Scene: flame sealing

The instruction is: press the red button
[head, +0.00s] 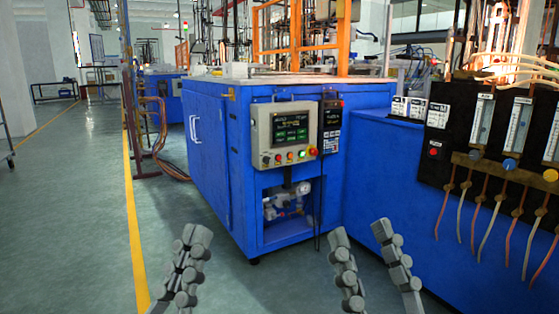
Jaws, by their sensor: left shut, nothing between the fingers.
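A beige control panel (286,134) with a screen is on the front of the blue cabinet (220,150). A row of small buttons runs along its bottom, with a larger red button (312,152) at the right end. Another red button (433,152) is on the black panel at right. Which one the task means I cannot tell. My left gripper (196,236) is shut and empty, low in the view, left of and below the control panel. My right gripper (360,232) is open and empty, its two fingers apart in front of the blue cabinets. Both appear clear of the buttons.
A black panel (452,110) with flow tubes and knobs is at right, with thin hoses (485,205) hanging below it. A pump (285,203) sits in an opening under the control panel. Open floor (70,220) with a yellow line lies at left.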

